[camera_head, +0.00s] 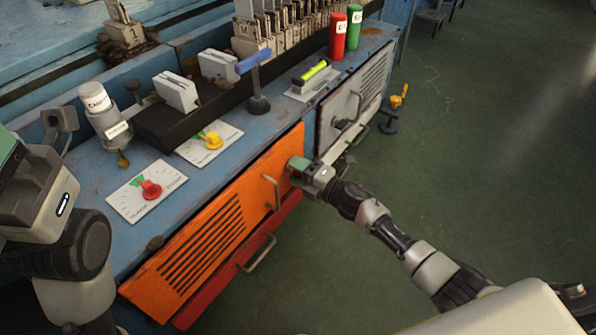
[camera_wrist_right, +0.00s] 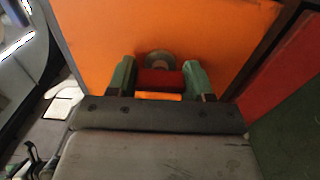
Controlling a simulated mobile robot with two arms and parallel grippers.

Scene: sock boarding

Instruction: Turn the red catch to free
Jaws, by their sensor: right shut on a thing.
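The red catch (camera_wrist_right: 158,79) sits on a round grey boss (camera_wrist_right: 159,60) on the orange panel (camera_wrist_right: 215,20). In the right wrist view it lies crosswise between the green fingers of my right gripper (camera_wrist_right: 158,82), which is shut on it. In the head view my right gripper (camera_head: 300,168) is at the right end of the orange door (camera_head: 215,232) and hides the catch there. My left gripper (camera_head: 10,150) is partly cut off at the left edge, and its fingers do not show clearly.
A red knob (camera_head: 150,189) and a yellow knob (camera_head: 212,141) sit on white plates on the blue bench. A handle (camera_head: 272,192) stands out from the orange door. A grey door (camera_head: 355,105) is beyond my right gripper. Green floor (camera_head: 470,150) is open to the right.

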